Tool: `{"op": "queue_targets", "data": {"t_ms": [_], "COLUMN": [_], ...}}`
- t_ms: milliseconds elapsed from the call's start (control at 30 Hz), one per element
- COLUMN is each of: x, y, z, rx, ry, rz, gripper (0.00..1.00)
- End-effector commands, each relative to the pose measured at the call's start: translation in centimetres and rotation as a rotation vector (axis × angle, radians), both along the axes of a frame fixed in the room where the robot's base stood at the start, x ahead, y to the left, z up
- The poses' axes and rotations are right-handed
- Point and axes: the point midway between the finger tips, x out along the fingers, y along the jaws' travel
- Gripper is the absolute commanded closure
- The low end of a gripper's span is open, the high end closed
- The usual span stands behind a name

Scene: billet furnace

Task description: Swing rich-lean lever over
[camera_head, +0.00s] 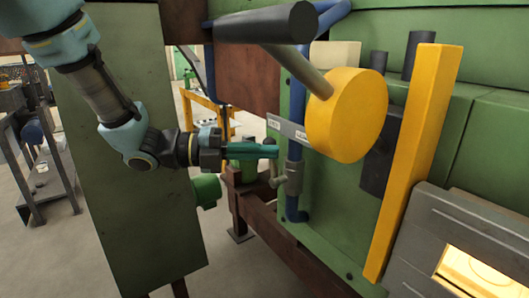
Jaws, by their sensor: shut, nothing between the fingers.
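A lever with a yellow round hub (347,115), a grey rod and a thick dark grip (266,22) stands out from the green wall. Its grip lies level at the top of the view. A light label plate (288,132) sits left of the hub, its lettering too small to read. A blue pipe (297,95) runs down behind, with a grey valve fitting (293,178) and a small knobbed handle (277,182) on its left. My gripper (274,151) is shut and empty, pointing right, just left of the fitting and below the grip. I cannot tell if it touches anything.
A yellow upright bar (412,165) and a glowing furnace opening (470,272) are on the right. A green column (140,220) stands left, behind my arm. A brown beam (265,220) lies below my gripper. Open floor shows at lower left.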

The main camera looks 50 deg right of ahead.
Motion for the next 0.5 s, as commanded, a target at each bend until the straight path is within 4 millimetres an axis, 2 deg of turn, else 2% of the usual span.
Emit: {"op": "queue_targets", "data": {"t_ms": [267,500], "x": [0.2,1.2], "y": [0.0,-0.3], "z": [0.1,0.5], "rx": [0.006,0.048], "ry": [0.014,0.141], "rz": [0.001,0.002], "gripper": [1.0,1.0]}}
